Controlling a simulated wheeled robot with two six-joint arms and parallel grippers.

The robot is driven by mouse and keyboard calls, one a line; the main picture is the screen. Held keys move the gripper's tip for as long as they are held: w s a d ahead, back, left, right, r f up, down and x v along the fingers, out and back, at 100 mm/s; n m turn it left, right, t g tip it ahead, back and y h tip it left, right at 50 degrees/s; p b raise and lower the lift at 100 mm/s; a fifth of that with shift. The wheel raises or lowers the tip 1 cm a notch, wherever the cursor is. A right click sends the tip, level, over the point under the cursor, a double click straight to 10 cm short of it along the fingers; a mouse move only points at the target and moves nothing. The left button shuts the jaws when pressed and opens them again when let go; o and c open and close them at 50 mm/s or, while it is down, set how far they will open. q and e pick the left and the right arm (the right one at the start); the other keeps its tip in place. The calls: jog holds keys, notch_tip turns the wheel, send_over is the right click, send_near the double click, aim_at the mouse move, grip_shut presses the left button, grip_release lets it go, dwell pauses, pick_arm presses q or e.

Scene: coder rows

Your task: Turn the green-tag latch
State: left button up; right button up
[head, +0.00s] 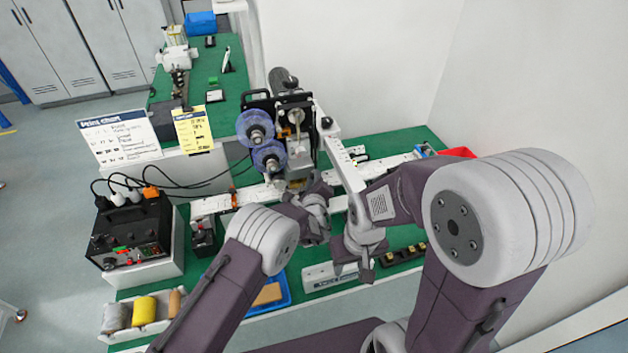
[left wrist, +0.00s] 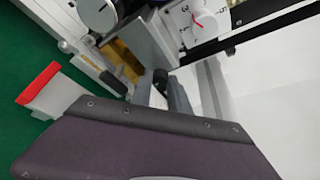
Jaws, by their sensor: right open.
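No latch with a green tag can be made out in either view. The coder machine (head: 296,118), with two blue reels, stands over a white conveyor rail on the green bench. My left gripper (head: 291,194) is low at the machine's base, partly hidden by its own wrist. In the left wrist view its dark fingers (left wrist: 170,92) are close together beside a grey metal block, and whether they hold anything is unclear. A small dark lever (left wrist: 105,76) is to their left. My right gripper (head: 353,272) is open and empty above the bench's front part.
A grey part with a red end (left wrist: 40,88) lies left in the wrist view; a dial (left wrist: 206,18) is above. A black control box (head: 130,232) with cables stands left, and a tray of rolls (head: 143,312) is front left. A blue tray (head: 272,296) lies near the front edge.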

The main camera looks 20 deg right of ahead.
pick_arm(q)
grip_shut()
jog(key=shift+d+r+m+y+b, duration=0.1)
jog(key=shift+m+y+b, duration=0.6)
jog(key=shift+m+b, duration=0.5)
jog(key=o, duration=0.8)
grip_release()
